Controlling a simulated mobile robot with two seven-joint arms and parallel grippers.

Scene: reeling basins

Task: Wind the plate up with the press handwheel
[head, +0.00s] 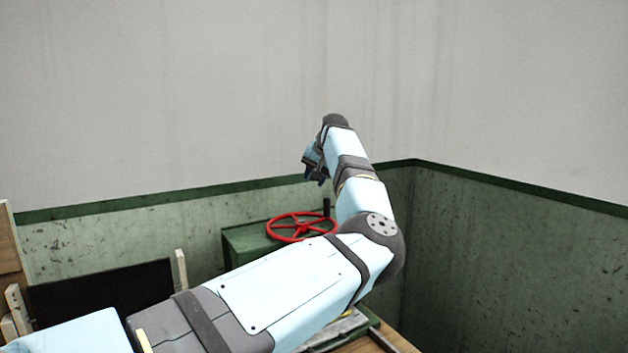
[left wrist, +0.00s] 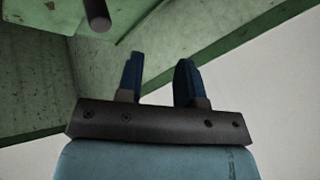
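The red handwheel (head: 301,240) lies flat on top of a green press frame (head: 244,247), with a dark upright handle (head: 326,207) at its back right rim. My left gripper (head: 314,180) is above the wheel and apart from it, fingers pointing down. In the left wrist view its two blue fingers (left wrist: 159,66) stand apart with nothing between them. A dark rod end (left wrist: 97,14), probably the handle, shows beyond them at the top edge. My left arm hides much of the press, and I cannot make out the plate. My right gripper is not in view.
A dark panel (head: 100,293) with wooden posts stands at the left. A wooden tabletop edge (head: 393,335) shows below my arm. Green and white walls (head: 510,245) meet in a corner behind the press. The air above the wheel is free apart from my arm.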

